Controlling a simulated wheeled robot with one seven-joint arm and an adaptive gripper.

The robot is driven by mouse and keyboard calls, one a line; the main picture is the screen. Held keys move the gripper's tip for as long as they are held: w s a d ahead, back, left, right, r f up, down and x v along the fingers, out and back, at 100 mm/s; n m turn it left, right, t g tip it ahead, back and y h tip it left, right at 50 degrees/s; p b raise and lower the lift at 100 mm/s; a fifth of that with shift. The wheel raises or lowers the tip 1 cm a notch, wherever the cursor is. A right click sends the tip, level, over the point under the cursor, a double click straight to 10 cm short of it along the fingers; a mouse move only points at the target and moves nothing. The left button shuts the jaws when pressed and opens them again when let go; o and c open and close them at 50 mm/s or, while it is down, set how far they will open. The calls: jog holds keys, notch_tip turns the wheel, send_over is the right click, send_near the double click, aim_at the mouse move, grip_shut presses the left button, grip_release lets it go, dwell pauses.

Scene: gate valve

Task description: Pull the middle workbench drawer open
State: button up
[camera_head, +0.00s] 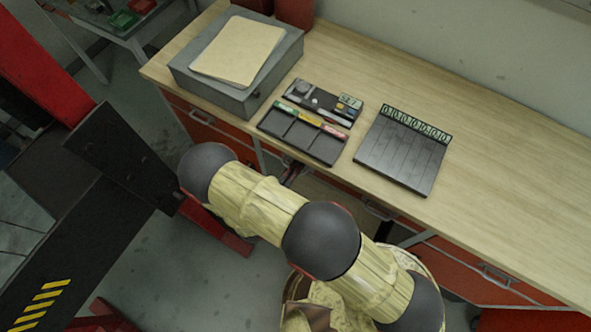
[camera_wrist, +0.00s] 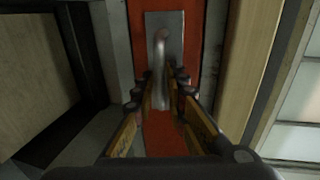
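The wooden workbench (camera_head: 500,170) has red drawer fronts with grey pull handles along its front edge. The handle at the right of the middle section (camera_head: 378,210) is in plain view. My gripper (camera_wrist: 166,82) faces a red drawer front (camera_wrist: 170,148) in the wrist view. Its fingers are apart, one on each side of a grey bar handle (camera_wrist: 160,48) on a grey plate. I see no clear finger contact with the bar. In the head view, my arm hides most of the gripper and part of the drawer fronts. The drawers in view look closed.
The benchtop holds a grey case (camera_head: 237,80), a dark tool tray (camera_head: 305,138) and a grooved black panel (camera_head: 400,155). The left drawer handle (camera_head: 200,117) and right drawer handle (camera_head: 497,275) are free. A wooden edge (camera_wrist: 250,65) runs close beside the gripper.

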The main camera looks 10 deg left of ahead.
jog(key=shift+c, duration=0.2)
grip_shut()
dwell(0.5)
